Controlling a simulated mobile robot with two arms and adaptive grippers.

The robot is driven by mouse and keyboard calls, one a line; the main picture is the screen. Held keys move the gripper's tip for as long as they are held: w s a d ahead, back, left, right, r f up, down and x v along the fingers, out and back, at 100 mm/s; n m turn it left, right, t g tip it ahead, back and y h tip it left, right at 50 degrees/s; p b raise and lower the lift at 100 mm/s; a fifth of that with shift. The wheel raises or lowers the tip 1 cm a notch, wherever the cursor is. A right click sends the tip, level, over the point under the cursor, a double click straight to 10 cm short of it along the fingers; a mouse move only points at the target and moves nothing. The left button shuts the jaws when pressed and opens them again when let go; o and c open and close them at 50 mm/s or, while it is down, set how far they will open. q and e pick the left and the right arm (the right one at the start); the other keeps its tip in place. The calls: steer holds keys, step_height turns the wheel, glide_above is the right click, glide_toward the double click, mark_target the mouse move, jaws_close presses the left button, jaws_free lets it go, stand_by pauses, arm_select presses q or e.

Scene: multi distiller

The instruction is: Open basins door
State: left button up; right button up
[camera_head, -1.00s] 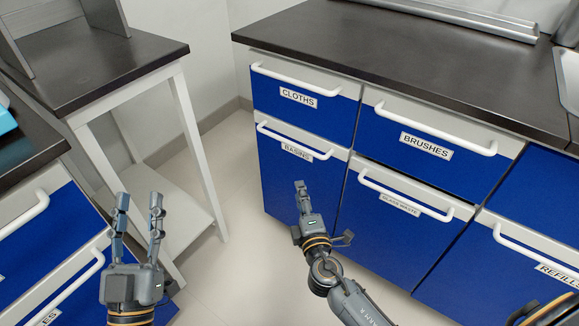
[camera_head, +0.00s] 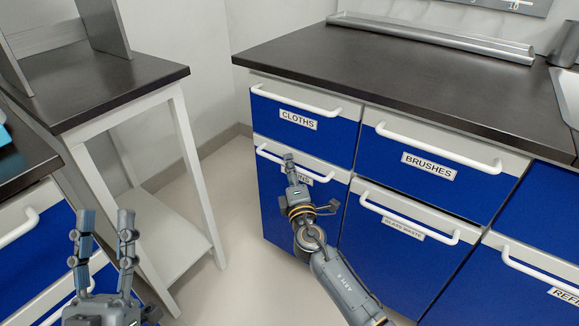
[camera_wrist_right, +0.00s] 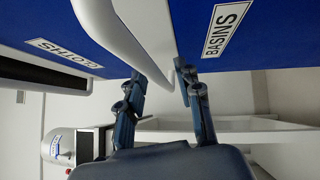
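The basins door (camera_head: 275,205) is a blue panel with a white top strip and a white bar handle (camera_head: 268,154), below the cloths drawer. It looks closed. My right gripper (camera_head: 290,162) is in front of this handle and partly hides the BASINS label. In the right wrist view, the gripper (camera_wrist_right: 160,76) is open, with its fingers apart. The handle (camera_wrist_right: 115,35) reaches in between the fingertips, close to the left-hand finger; contact cannot be told. The BASINS label (camera_wrist_right: 227,29) is at upper right. My left gripper (camera_head: 103,225) is open and empty at lower left.
The cloths drawer (camera_head: 310,135) is above, the brushes drawer (camera_head: 415,185) and the glass waste door (camera_head: 375,250) to the right, all with bar handles. A white-legged table (camera_head: 120,80) stands left. Floor (camera_head: 225,275) is free between them.

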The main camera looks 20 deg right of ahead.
steer(key=shift+w+r, duration=0.1)
steer(key=shift+w, duration=0.45)
jaws_close()
